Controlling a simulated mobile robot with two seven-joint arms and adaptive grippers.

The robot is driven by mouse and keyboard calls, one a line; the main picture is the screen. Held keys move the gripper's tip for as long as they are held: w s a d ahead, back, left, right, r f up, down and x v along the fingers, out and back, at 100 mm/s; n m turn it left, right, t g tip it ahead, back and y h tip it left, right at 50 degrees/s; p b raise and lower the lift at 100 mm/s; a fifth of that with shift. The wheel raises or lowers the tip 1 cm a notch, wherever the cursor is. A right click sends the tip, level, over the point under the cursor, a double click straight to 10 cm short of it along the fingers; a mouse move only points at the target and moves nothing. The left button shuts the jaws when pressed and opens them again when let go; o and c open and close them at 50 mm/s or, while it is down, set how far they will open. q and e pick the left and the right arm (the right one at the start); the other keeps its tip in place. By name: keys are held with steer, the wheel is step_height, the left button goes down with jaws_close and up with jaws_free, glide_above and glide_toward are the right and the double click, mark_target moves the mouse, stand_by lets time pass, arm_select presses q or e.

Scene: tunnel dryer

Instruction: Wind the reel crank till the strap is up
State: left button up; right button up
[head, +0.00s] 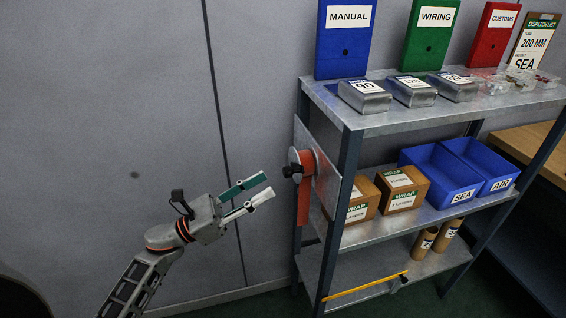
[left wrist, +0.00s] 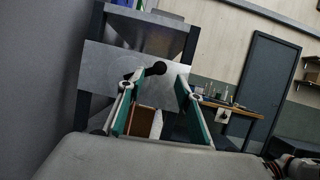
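An orange reel (head: 306,164) is mounted on a grey plate (head: 325,178) at the left end of the shelf rack. An orange strap (head: 303,205) hangs down from it. The black crank knob (head: 290,171) sticks out to the left of the reel. My left gripper (head: 268,186) is open and empty, a short way left of the knob and apart from it. In the left wrist view, the black knob (left wrist: 158,68) shows beyond and between the open fingers (left wrist: 156,84). I cannot make out the strap there. My right gripper is not in view.
The metal rack's top shelf (head: 385,118) holds grey tins and binders. Wrap cartons (head: 403,189) and blue bins (head: 440,178) stand on the middle shelf, close to the plate. A yellow bar (head: 365,287) lies low down. The space before the grey wall (head: 110,110) is free.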

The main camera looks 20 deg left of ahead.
mark_target(285, 173)
arm_select(q)
steer(key=p+x, duration=0.2)
steer(key=x, duration=0.5)
steer(key=shift+r, duration=0.1)
jaws_close()
